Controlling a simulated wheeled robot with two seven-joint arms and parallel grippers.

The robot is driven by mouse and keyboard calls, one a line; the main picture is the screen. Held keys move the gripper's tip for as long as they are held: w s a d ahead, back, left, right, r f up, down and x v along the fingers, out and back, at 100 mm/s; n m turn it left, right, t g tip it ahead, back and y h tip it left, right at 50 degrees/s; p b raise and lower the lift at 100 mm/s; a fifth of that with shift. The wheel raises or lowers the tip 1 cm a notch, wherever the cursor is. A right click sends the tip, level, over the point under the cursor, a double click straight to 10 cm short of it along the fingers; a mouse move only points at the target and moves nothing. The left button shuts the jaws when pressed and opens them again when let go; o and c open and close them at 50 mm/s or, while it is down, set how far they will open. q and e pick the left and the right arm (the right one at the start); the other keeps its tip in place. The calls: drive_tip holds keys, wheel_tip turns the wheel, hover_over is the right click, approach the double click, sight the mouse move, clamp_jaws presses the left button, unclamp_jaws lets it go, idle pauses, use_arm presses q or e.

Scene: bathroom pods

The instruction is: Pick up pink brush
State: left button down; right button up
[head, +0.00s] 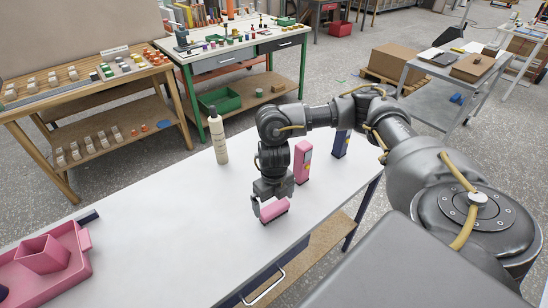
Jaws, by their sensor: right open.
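A small pink block-like item, which I take for the pink brush (275,210), lies on the white table (175,235) near its right part; no bristles show. My right gripper (271,202) points down right over it, with its fingers open and at the item's two ends or sides. I cannot tell whether they touch it. The gripper hides part of its top. My left gripper is not in view.
A pink upright box (302,161) stands close behind my right gripper, with a dark blue upright box (341,144) farther back. A cream bottle (218,138) stands at the back edge. A pink tray (75,275) sits at the left. The table's middle is clear.

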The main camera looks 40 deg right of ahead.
sight(274, 207)
wheel_tip(274, 207, down, 4)
drive_tip(key=shift+d+r+p, duration=0.1)
drive_tip(key=shift+r+p, duration=0.05)
drive_tip(key=shift+p, duration=0.55)
drive_tip(key=shift+f, duration=0.6)
drive_tip(key=c, duration=0.6)
drive_tip(key=shift+c, duration=0.2)
drive_tip(key=shift+r, duration=0.1)
